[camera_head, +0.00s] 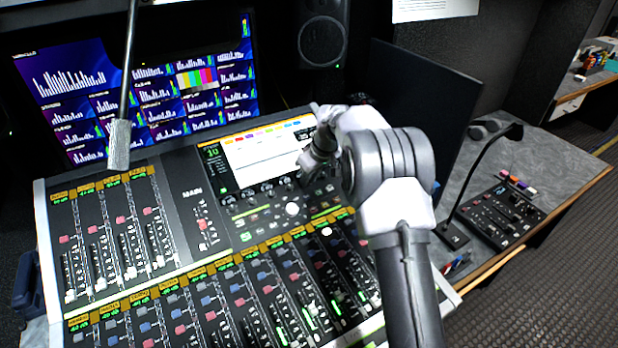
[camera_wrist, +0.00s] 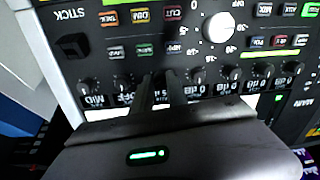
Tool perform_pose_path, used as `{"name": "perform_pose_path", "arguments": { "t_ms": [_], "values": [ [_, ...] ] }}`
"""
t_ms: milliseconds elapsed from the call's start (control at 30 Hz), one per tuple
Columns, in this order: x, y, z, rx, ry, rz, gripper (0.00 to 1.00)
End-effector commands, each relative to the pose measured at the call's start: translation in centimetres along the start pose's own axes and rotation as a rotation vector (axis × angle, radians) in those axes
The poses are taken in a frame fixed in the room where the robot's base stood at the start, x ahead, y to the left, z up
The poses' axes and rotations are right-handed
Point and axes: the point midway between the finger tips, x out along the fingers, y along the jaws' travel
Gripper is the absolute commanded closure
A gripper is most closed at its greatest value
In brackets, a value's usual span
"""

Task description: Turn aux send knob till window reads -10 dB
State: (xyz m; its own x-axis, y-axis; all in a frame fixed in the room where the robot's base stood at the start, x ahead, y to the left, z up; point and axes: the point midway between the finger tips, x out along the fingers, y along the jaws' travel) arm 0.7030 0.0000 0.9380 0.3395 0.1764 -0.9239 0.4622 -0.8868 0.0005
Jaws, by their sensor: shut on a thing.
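My gripper (camera_wrist: 160,84) reaches into a row of small dark knobs on the mixing console. Its two fingers are close together, shut on one knob of that row, which the fingers hide. In the head view my gripper (camera_head: 306,172) is at the right end of the knob row below the console screen (camera_head: 262,158). Other small knobs (camera_wrist: 232,74) of the row stand to the right of the fingers, with small labels beneath them. I cannot read a -10 dB value in any window. A green number display (camera_head: 212,153) is left of the screen and seems to read 10.
A large white knob (camera_wrist: 218,27) stands close to the fingers, among lit buttons (camera_wrist: 173,13). Faders (camera_head: 130,250) fill the lower console. A microphone on a stalk (camera_head: 119,145) hangs at left. A gooseneck lamp or microphone (camera_head: 480,165) and small control box (camera_head: 500,215) are at right.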

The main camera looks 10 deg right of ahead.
Motion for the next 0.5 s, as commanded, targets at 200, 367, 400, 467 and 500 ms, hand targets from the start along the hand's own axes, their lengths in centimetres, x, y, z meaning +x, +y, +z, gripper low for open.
{"name": "perform_pose_path", "arguments": {
  "t_ms": [200, 367, 400, 467, 500],
  "values": [
    [-0.02, -0.01, 0.0, 0.019, 0.001, 0.0, 1.0],
    [-0.03, 0.0, 0.01, 0.088, 0.005, -0.001, 1.0],
    [-0.03, -0.01, 0.01, 0.113, 0.006, -0.001, 1.0],
    [-0.03, -0.02, 0.02, 0.154, 0.009, -0.002, 1.0],
    [-0.03, -0.02, 0.02, 0.183, 0.011, -0.002, 1.0]
  ]
}}
